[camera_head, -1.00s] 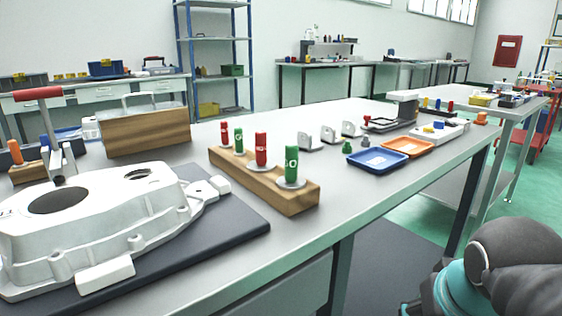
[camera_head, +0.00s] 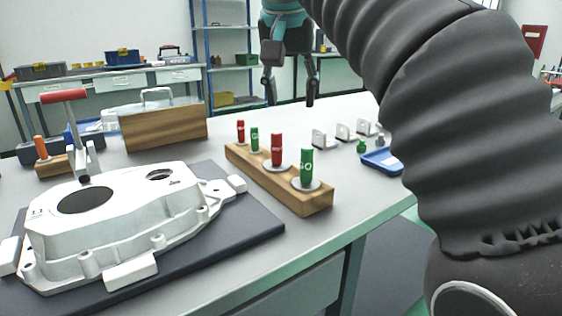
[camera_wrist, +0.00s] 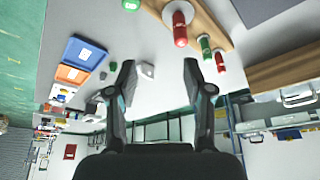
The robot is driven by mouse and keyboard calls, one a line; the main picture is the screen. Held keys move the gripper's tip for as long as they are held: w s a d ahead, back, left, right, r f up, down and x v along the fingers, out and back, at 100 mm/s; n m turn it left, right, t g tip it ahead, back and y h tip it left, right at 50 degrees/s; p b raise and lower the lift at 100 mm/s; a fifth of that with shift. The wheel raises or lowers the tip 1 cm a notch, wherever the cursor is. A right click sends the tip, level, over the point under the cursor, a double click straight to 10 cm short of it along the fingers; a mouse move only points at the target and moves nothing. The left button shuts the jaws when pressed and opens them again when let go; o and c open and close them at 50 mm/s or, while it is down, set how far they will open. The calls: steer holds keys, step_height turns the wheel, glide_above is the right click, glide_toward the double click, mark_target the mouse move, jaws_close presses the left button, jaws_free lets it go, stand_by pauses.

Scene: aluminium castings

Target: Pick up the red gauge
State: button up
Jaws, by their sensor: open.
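Two red gauges stand upright in a wooden block (camera_head: 308,201): a larger red gauge (camera_head: 277,148) and a smaller red gauge (camera_head: 240,131) at the far end. Green gauges stand beside them, including a large green gauge (camera_head: 307,167) at the near end. My gripper (camera_head: 290,97) is open and empty, above the far part of the bench and beyond the block. In the wrist view the gripper (camera_wrist: 159,68) has its fingers spread, and the larger red gauge (camera_wrist: 180,27) and the smaller red gauge (camera_wrist: 220,61) show above and right of them, apart from the fingers.
A white casting (camera_head: 118,218) lies on a dark mat (camera_head: 242,214) at the left. A wooden block with a metal handle (camera_head: 165,129) stands behind it. Small metal brackets (camera_head: 322,139) and a blue tray (camera_head: 381,161) lie right of the gauges. My arm covers the right side.

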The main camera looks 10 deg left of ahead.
mark_target(276, 133)
steer(key=a+f, duration=0.1)
steer(key=f, duration=0.1)
steer(key=w+a+f+b, duration=0.1)
steer(key=f, duration=0.1)
steer(key=w+a+f, duration=0.1)
steer(key=f, duration=0.1)
steer(key=shift+w+f+b, duration=0.15)
steer(key=shift+w+b, duration=0.05)
steer(key=shift+b, duration=0.15)
steer(key=shift+b+x, duration=0.75)
steer(key=shift+x, duration=2.25)
steer(key=shift+w+a, duration=0.2)
jaws_close()
